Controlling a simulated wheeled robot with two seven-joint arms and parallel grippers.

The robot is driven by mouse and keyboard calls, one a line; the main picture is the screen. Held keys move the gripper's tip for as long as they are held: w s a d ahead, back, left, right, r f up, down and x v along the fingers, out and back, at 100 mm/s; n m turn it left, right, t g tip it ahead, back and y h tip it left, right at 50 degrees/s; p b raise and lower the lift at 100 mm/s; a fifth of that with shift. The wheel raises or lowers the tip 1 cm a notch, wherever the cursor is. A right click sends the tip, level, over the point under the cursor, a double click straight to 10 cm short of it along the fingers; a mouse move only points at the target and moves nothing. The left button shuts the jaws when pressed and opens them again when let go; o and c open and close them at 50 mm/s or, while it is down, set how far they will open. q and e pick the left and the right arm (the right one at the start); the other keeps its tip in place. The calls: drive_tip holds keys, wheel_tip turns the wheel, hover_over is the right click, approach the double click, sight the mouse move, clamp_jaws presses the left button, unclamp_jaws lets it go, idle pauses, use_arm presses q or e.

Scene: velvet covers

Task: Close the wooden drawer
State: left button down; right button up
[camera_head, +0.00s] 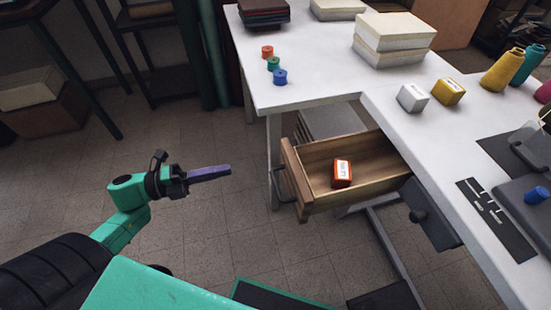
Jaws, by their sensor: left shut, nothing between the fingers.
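The wooden drawer (315,208) is pulled out from under the white table, its front panel facing left. A dark handle (283,185) is on that front. A small orange box with a white label (342,173) lies inside the drawer. My left gripper (230,169) is to the left of the drawer front, pointing right toward it, with a clear gap between them. Its purple fingers are shut together with nothing between them. My right gripper is not in view.
The white table (320,72) carries three small spools (274,64), stacked books (393,38), a white box (412,97), a yellow box (448,91) and yarn cones (503,70). A dark grey panel (430,213) hangs beside the drawer. The floor (215,215) around my left gripper is clear.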

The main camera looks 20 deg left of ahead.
sight(283, 158)
use_arm(q)
drive_tip(key=x, duration=1.2)
drive_tip(key=shift+w+d+b, duration=0.15)
drive_tip(key=shift+d+b, duration=0.1)
drive_tip(key=shift+b, duration=0.05)
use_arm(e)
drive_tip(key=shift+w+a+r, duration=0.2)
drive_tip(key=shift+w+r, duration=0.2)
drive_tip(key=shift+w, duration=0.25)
use_arm(q)
drive_tip(key=shift+w+d, duration=0.3)
drive_tip(key=shift+d, duration=0.15)
drive_tip(key=b+x, duration=0.1)
drive_tip(key=x, duration=1.4)
drive_tip(key=shift+w+d, duration=0.1)
drive_tip(key=shift+d, duration=0.05)
drive_tip(key=b+x, duration=0.1)
drive_tip(key=x, duration=0.6)
drive_tip(key=shift+w+d+b, duration=0.15)
drive_tip(key=shift+d+b, duration=0.05)
drive_tip(key=shift+b, duration=0.1)
drive_tip(key=shift+w+d, duration=0.1)
drive_tip(key=shift+d, duration=0.15)
drive_tip(key=shift+r, duration=0.2)
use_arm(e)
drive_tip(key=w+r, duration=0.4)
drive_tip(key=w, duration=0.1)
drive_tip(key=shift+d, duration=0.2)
use_arm(q)
drive_tip(key=shift+d+r, duration=0.1)
